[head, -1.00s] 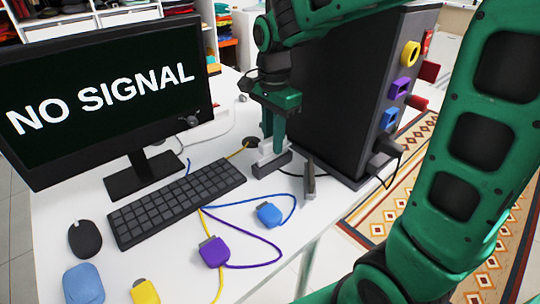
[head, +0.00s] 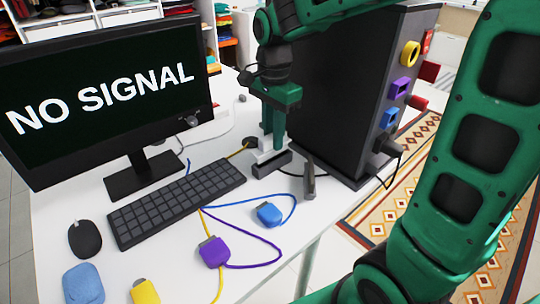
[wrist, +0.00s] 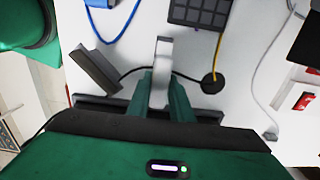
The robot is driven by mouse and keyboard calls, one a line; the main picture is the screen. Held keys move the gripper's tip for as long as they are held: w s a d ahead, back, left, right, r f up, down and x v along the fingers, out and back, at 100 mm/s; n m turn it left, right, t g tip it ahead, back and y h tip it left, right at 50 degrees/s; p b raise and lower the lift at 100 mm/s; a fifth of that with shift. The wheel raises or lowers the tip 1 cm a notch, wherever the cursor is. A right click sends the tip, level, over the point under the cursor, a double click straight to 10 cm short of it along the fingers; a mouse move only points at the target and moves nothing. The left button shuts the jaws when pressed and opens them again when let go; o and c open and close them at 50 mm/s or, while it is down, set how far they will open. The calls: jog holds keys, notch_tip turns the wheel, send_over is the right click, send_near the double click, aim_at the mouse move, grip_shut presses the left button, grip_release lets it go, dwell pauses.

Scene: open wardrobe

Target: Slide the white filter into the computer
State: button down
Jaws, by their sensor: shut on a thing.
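The white filter (wrist: 161,72) is between my gripper's fingers in the wrist view. In the head view, my gripper (head: 271,147) is shut on the filter (head: 266,156), low over the table. A dark grey block (head: 272,166) is at the filter's lower end; I cannot tell whether they are joined. The computer (head: 352,95) is a tall black tower just right of my gripper, with coloured ports on its right face. The filter is outside it, beside its left side. My fingers hide part of the filter.
A small dark upright piece (head: 310,180) stands right of the gripper, close to the tower. A keyboard (head: 177,203), a monitor (head: 105,95) and loose blue (head: 269,213) and purple (head: 213,252) plugs with cables lie left and in front.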

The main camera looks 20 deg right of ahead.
jog(key=shift+r, duration=0.1)
jog(key=shift+r, duration=1.95)
dwell(0.7)
